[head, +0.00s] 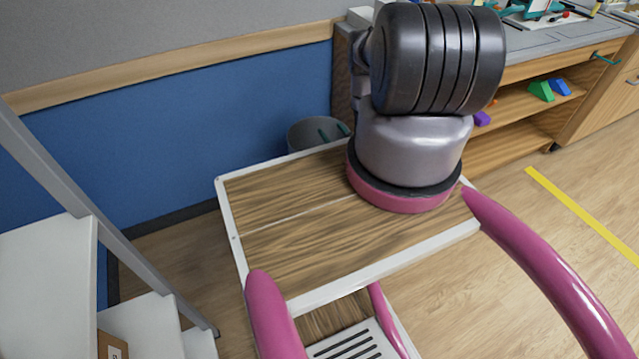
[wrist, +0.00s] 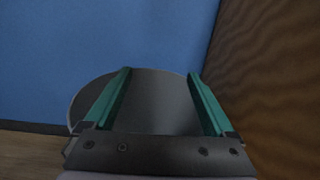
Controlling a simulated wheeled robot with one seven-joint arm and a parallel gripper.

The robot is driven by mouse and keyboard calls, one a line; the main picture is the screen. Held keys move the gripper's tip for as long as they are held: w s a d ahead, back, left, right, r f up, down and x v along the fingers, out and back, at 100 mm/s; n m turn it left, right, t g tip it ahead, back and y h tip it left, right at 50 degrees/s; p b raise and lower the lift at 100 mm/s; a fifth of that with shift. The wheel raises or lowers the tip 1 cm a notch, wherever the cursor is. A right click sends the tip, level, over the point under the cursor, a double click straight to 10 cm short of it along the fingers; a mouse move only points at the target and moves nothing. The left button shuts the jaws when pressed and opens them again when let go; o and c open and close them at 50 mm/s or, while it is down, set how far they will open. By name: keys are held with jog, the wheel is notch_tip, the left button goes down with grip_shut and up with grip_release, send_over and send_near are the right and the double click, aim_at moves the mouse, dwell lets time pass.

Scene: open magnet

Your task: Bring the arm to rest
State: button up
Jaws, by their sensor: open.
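My gripper (wrist: 160,74) is open in the wrist view, with its two teal fingers spread apart and nothing between them. The bin also shows behind the fingers in the wrist view (wrist: 153,92). I cannot tell how deep the fingers are relative to its rim. My arm is folded down on the far side of my base.
A blue wall (head: 150,150) stands behind the bin. A wooden cabinet (head: 515,125) with shelves and coloured blocks is close on the right of my arm. White steps (head: 50,275) with a rail are at left. Open floor (head: 500,260) lies at right, with a yellow line (head: 580,212).

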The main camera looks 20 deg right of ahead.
jog(key=shift+s, duration=1.15)
